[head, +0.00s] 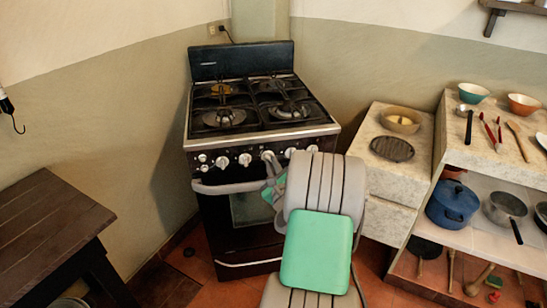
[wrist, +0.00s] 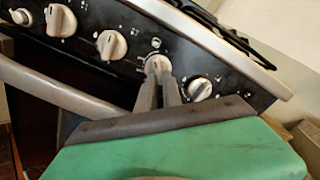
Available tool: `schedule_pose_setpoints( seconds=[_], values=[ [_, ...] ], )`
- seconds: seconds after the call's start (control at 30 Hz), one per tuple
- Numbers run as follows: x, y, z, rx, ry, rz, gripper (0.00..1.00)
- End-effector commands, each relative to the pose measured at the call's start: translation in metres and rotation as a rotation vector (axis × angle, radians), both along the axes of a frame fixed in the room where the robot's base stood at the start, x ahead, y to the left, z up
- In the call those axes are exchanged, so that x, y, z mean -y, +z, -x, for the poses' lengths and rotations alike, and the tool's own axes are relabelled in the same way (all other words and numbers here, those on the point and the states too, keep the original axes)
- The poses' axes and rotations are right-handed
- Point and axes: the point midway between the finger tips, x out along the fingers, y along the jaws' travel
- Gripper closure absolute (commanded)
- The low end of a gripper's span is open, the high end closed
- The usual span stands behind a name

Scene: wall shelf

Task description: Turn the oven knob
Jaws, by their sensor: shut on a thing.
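The oven (head: 238,216) is a black stove with a row of light knobs along its front panel. In the wrist view my gripper (wrist: 161,72) has its two grey fingers close together on one knob (wrist: 157,63), the third large one from the left in that view.
The oven door handle (head: 228,187) runs just below the knobs and passes close to my gripper. A dark wooden table (head: 48,225) stands at the left. A stone counter (head: 392,175) and shelves with pots (head: 453,204) stand at the right.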

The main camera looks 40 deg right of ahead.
Motion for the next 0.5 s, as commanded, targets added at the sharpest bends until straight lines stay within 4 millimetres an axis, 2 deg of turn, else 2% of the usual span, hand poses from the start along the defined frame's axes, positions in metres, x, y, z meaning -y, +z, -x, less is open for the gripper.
schedule_pose_setpoints(
  seconds=[0.03, 0.5],
  values=[
    [-0.0002, 0.0042, -0.0003, 0.02, 0.0, -0.041, 1.0],
    [-0.0043, 0.0013, -0.0027, 0.233, -0.001, -0.411, 1.0]
  ],
)
